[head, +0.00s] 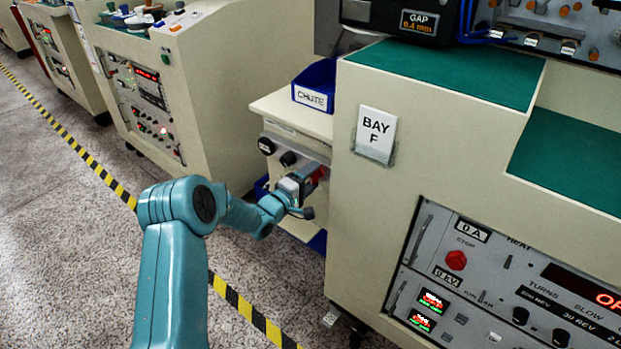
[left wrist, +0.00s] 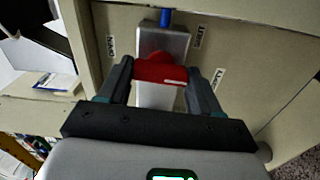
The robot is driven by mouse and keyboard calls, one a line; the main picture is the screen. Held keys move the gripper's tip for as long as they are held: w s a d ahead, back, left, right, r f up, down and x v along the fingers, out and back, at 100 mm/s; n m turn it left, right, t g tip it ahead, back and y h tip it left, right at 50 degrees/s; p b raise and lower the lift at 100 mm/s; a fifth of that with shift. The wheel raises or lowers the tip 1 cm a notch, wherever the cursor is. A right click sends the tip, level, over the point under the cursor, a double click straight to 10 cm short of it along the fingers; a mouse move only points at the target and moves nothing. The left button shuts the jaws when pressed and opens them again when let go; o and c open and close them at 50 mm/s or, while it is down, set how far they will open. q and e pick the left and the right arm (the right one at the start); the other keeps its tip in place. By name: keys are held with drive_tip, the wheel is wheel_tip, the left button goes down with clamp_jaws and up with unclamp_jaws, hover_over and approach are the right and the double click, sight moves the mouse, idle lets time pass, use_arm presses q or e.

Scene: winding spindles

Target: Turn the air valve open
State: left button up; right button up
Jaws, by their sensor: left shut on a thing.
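The air valve has a red handle (left wrist: 160,72) on a grey metal body (left wrist: 165,40), with a blue tube end at its top in the left wrist view. The handle lies crosswise over the body in that view. My left gripper (left wrist: 162,78) is shut on the red handle, one dark finger at each end of it. In the head view my left gripper (head: 302,188) is at the low cabinet's panel, with a bit of the red handle (head: 316,175) showing beyond it. Small labels flank the valve, too blurred to read surely. My right gripper is not in view.
A blue bin (head: 315,86) marked CHUTE sits on the low cabinet (head: 293,117), above dark knobs (head: 288,158). The large BAY F cabinet (head: 375,220) stands close on the right. The floor (head: 60,200) at left is clear, with yellow-black tape.

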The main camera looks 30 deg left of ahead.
use_arm(q)
drive_tip(key=shift+n, duration=0.6)
drive_tip(key=o, duration=1.1)
drive_tip(key=shift+c, duration=0.2)
drive_tip(key=shift+s, duration=0.15)
drive_tip(key=s+a+p, duration=0.1)
drive_tip(key=s+p, duration=0.1)
drive_tip(key=s, duration=1.4)
drive_tip(key=shift+a, duration=0.15)
